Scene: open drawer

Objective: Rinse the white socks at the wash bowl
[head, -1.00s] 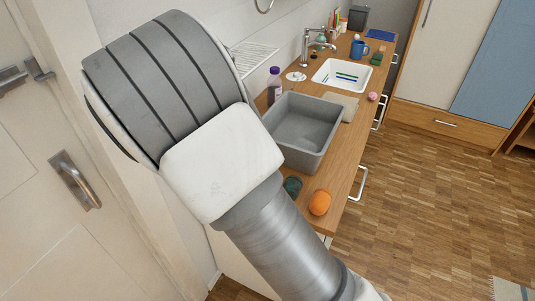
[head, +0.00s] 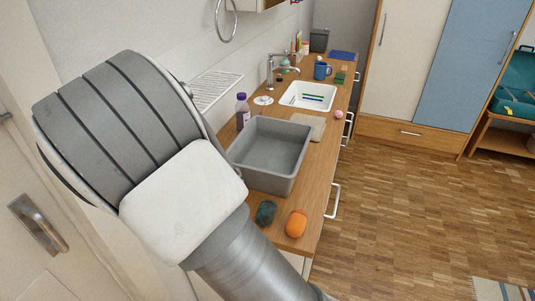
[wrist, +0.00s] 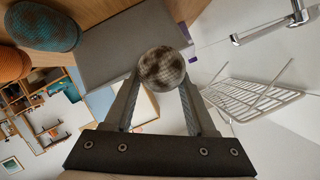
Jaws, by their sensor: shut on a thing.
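My gripper (wrist: 162,92) is shut on a round, knitted whitish ball with brown stains, which looks like the rolled white socks (wrist: 161,68), in the wrist view. The ball sits between the fingertips. In the head view my arm shows, but the gripper and the ball do not. A grey rectangular tub, seemingly the wash bowl (head: 262,178), stands on the wooden counter and looks empty. It also shows beyond my fingers in the wrist view (wrist: 110,48). I cannot judge how far the ball is from it.
A dark teal, brown-stained bundle (head: 266,212) and an orange bundle (head: 296,223) lie on the counter's near end. A purple bottle (head: 242,110) stands left of the tub. A white sink (head: 308,96) with a tap is behind it. A wire rack (head: 215,89) is on the wall.

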